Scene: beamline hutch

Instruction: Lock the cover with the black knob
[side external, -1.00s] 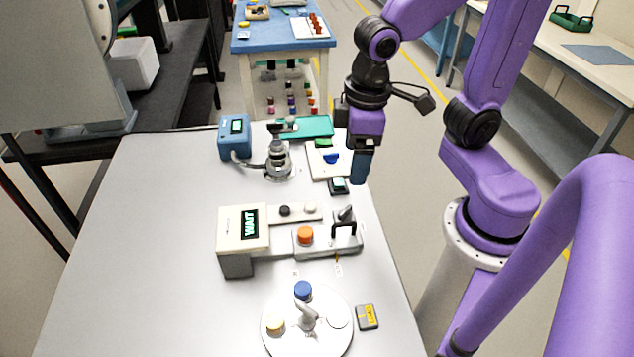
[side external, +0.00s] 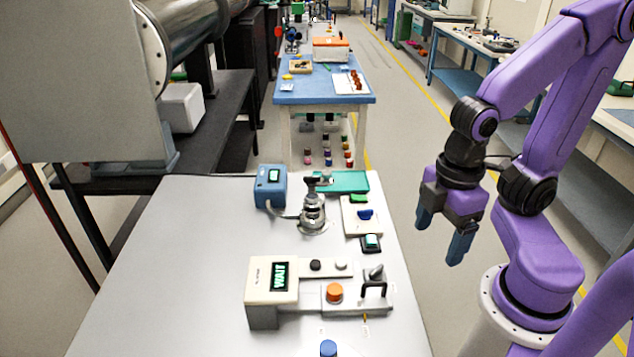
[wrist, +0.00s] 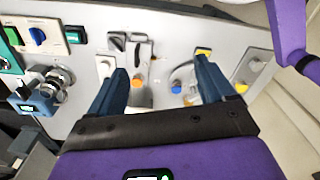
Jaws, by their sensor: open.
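A small round black knob (side external: 316,264) sits on a pale strip beside a white knob (side external: 341,266), at the back of a white unit (side external: 272,281) whose screen reads WAIT. In front of that strip is a grey block with an orange button (side external: 334,292), a black handle (side external: 374,288) and a grey lever. I cannot tell which part is the cover. My gripper (side external: 443,235) is open and empty, off the table's right edge and apart from the unit. In the wrist view its fingers (wrist: 162,68) stand apart, partly hiding the unit; the black knob is not clear there.
A blue cap (side external: 328,348) shows at the bottom edge. The table's left side (side external: 180,280) is clear.

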